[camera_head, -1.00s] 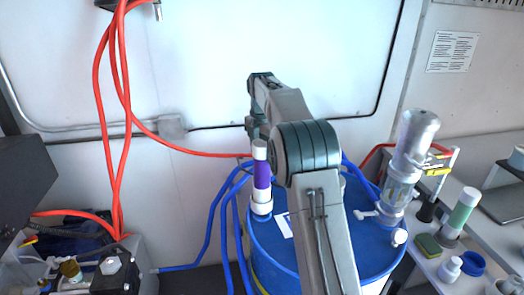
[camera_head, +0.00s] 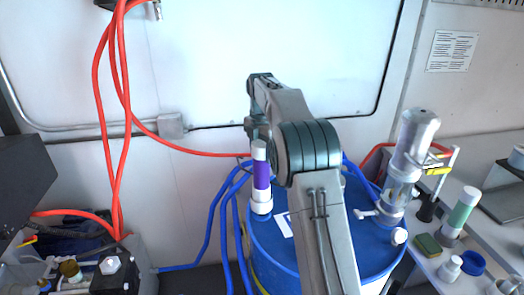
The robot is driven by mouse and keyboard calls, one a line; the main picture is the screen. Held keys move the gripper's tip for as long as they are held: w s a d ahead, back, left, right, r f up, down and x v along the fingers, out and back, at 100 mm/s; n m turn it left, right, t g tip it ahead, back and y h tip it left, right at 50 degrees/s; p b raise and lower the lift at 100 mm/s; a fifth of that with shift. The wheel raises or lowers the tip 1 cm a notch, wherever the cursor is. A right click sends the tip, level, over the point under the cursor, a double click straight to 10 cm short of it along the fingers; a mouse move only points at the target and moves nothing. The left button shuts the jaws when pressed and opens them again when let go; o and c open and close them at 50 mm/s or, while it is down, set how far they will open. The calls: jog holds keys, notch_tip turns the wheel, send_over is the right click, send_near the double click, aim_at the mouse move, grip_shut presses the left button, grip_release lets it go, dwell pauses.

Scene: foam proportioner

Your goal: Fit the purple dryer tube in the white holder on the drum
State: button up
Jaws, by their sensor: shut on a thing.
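The purple dryer tube (camera_head: 261,175), with a white cap at its top, stands about upright at the left edge of the blue drum (camera_head: 262,246). Its lower end meets the white holder (camera_head: 261,204) on the drum; I cannot tell how deep it sits. My gripper (camera_head: 254,130) is at the tube's upper end, shut on it. The fingertips are mostly hidden by the tube's cap and my arm. My arm also covers the middle of the drum top.
A clear cylinder with a silver cap (camera_head: 418,128) stands on the drum's right. A green-and-white tube (camera_head: 461,212), a sponge (camera_head: 427,246) and a white bottle (camera_head: 450,268) are on the right bench. Blue hoses (camera_head: 214,225) run left of the drum; red hoses (camera_head: 105,130) hang farther left.

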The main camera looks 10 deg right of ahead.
jog(key=shift+f, duration=0.35)
jog(key=o, duration=1.4)
jog(key=shift+r, duration=5.45)
